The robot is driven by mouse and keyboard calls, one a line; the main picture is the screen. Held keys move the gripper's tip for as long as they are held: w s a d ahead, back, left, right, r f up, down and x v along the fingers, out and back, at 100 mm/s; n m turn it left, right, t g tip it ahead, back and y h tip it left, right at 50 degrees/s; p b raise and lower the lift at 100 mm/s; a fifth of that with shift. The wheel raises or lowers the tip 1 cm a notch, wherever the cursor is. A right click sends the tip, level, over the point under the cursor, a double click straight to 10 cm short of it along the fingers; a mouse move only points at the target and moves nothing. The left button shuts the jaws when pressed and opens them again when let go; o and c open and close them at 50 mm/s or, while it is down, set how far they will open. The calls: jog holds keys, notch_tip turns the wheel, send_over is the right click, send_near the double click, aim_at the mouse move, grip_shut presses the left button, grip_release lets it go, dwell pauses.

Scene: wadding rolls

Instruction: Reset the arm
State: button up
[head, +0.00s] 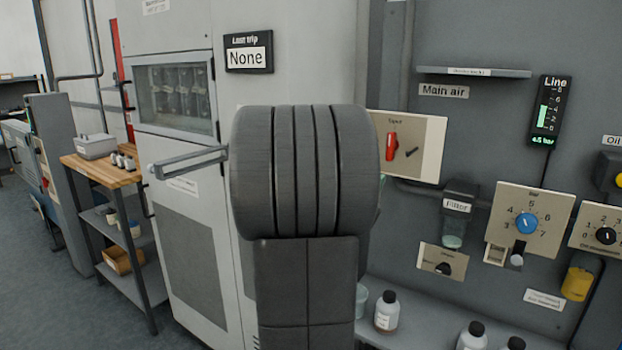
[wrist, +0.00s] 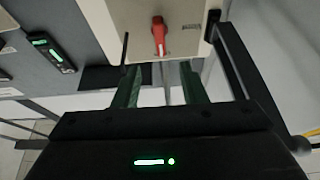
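My gripper (wrist: 160,84) shows in the wrist view, with its two green-padded fingers apart and nothing between them. Past the fingertips is a pale panel (wrist: 120,35) with a red lever (wrist: 158,36); the lever lies roughly in line with the gap and looks clear of the fingers. In the head view my dark arm fills the middle and hides the gripper. The same red lever shows there just right of the arm (head: 391,147), on a cream plate partly covered by the arm.
A grey cabinet (head: 188,200) stands behind my arm, with a protruding handle (head: 188,162). On the right wall are a shelf (head: 472,72), a filter (head: 456,215), a dial plate (head: 527,215) and a line gauge (head: 549,112). Bottles (head: 387,311) stand below. A wooden-topped cart (head: 100,168) is at left.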

jog(key=p+x, duration=0.1)
jog(key=x, duration=1)
jog(key=shift+w+d+r, duration=0.1)
jog(key=shift+d+r, duration=0.05)
jog(key=shift+w+d+r+n+p, duration=0.15)
jog(key=shift+w+r+n+p, duration=0.05)
jog(key=shift+n+p, duration=0.35)
jog(key=n+t+y+p, duration=0.1)
jog(key=n+p, duration=0.1)
jog(key=n, duration=0.1)
jog(key=shift+s+r+y, duration=0.1)
jog(key=shift+s+y, duration=0.05)
jog(key=shift+y, duration=0.25)
jog(key=n+y+p, duration=0.1)
jog(key=n+p, duration=0.2)
jog(key=n+y+p, duration=0.2)
jog(key=n+p, duration=0.1)
jog(key=shift+d+t+p, duration=0.1)
jog(key=shift+t+p, duration=0.2)
jog(key=shift+p, duration=0.1)
jog(key=b, duration=0.4)
send_near(390, 147)
jog(key=f+v, duration=0.1)
jog(key=v, duration=0.5)
jog(key=shift+y, duration=0.4)
jog(key=shift+a, duration=0.2)
